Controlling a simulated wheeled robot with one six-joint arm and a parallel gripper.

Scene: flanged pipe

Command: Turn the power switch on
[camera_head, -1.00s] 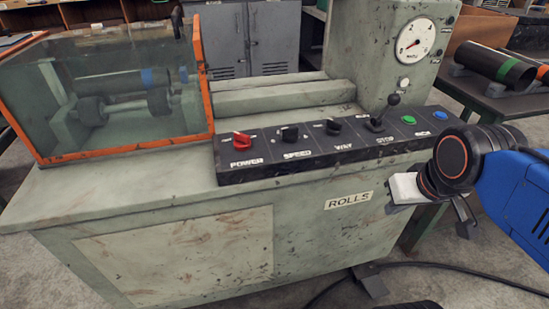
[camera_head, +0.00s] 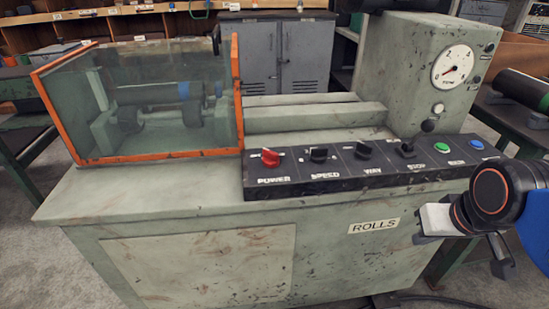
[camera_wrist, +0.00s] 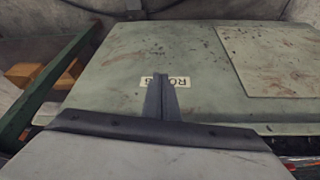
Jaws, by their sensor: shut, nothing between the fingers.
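The red power switch (camera_head: 270,158) is a knob at the left end of the black control panel (camera_head: 330,186), above the label POWER. The panel runs along the front top edge of the green-grey machine. My gripper (camera_head: 425,237) is at the right in the head view, in front of the machine and below the panel's right end, well apart from the power switch. In the wrist view its fingers (camera_wrist: 161,98) are shut together with nothing between them. They point toward the machine's front, over the ROLLS label (camera_wrist: 180,81).
Right of the power switch are the black speed knob (camera_head: 318,155), the way knob (camera_head: 363,149), a black lever (camera_head: 407,147), a green button (camera_head: 442,147) and a blue button (camera_head: 475,145). An orange-framed glass guard (camera_head: 237,95) rises behind the panel's left. Free space lies before the machine.

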